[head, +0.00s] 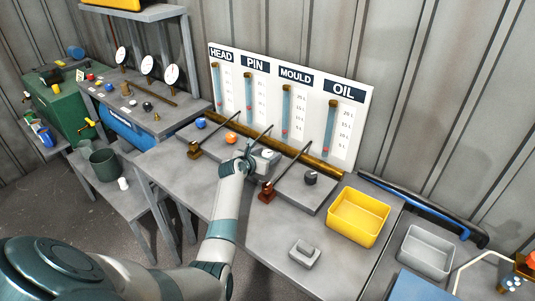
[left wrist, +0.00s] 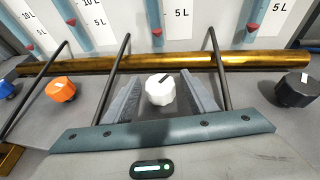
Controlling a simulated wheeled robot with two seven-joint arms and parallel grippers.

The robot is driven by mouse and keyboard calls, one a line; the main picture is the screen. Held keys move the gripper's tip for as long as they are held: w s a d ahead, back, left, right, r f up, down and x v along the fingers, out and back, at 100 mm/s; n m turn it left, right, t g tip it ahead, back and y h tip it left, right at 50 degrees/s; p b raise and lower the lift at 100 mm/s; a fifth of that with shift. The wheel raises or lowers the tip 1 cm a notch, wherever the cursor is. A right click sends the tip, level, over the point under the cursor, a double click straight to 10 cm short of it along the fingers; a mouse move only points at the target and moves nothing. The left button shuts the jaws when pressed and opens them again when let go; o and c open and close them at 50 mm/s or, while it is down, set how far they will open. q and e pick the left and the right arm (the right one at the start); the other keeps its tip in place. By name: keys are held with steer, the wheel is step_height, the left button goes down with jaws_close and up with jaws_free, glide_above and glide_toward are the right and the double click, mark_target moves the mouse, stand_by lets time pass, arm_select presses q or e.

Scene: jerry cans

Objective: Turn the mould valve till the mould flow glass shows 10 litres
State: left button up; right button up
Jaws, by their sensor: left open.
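The mould flow glass (head: 286,110) is the third tube on the white board, under the MOULD label. Its red marker (left wrist: 157,32) sits low, a little below the 5 L label. The white mould valve knob (head: 268,154) is on the grey panel below it. The knob also shows in the left wrist view (left wrist: 160,89), its dark pointer line slanting up and right. My left gripper (head: 258,159) is open, with one grey finger on each side of the white knob; contact cannot be made out. My right gripper is not in view.
An orange knob (left wrist: 60,89) lies left of the white one and a black knob (left wrist: 296,89) right. Thin dark rods and a brass pipe (left wrist: 150,64) run close by. A yellow bin (head: 359,217) and grey bin (head: 426,252) stand to the right.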

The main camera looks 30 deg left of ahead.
arm_select(q)
steer(key=shift+w+a+f, duration=0.1)
steer(key=shift+w, duration=0.2)
steer(key=c, duration=1.1)
steer(key=shift+o, duration=0.2)
